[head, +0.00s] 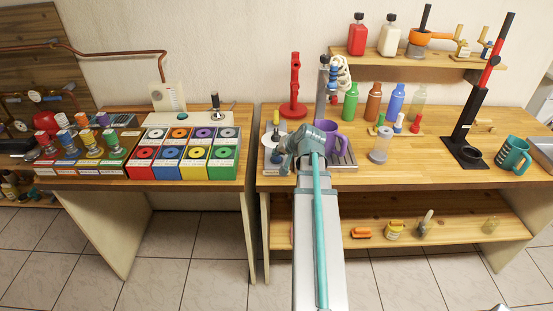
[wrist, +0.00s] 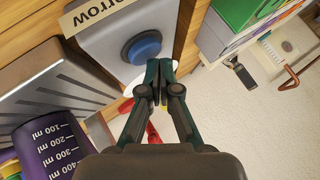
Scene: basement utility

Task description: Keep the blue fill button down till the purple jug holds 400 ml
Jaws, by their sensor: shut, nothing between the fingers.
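The blue fill button (wrist: 143,46) is round and sits on a grey box with a partly visible label in the wrist view. My gripper (wrist: 158,76) is shut and empty, its fingertips close beside the button in the picture; I cannot tell whether they touch it. The purple jug (wrist: 50,146) shows white marks from 100 to 400 ml. In the head view the purple jug (head: 331,130) stands on a ribbed metal tray (head: 345,160), behind and right of my gripper (head: 284,154). The liquid level inside the jug is not visible.
A grey dispenser column (head: 322,88) rises behind the jug, and a red stand (head: 294,90) is to its left. Coloured boxes (head: 185,150) fill the left bench, across a narrow gap.

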